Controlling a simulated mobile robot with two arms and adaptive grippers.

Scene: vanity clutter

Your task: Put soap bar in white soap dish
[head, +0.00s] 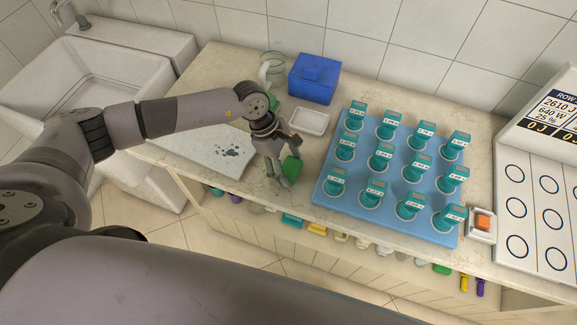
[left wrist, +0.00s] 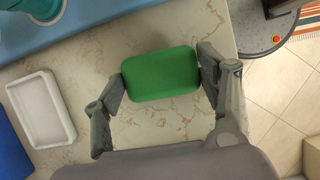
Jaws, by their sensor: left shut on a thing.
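The soap bar is a green block with rounded edges, seen in the head view (head: 292,166) and in the left wrist view (left wrist: 160,74). My left gripper (head: 284,170) is shut on it, with one finger at each end of the bar in the left wrist view (left wrist: 162,76). The bar is over the counter near its front edge; I cannot tell if it touches the counter. The white soap dish (head: 310,121) is a shallow rectangular tray, empty, behind the gripper. It also shows at the left of the left wrist view (left wrist: 40,110). My right gripper is out of view.
A blue box (head: 314,79) stands behind the dish. A blue mat (head: 330,195) with several teal-topped items lies to the right. A white speckled mat (head: 205,148) lies left of the gripper. A clear glass container (head: 271,66) stands at the back.

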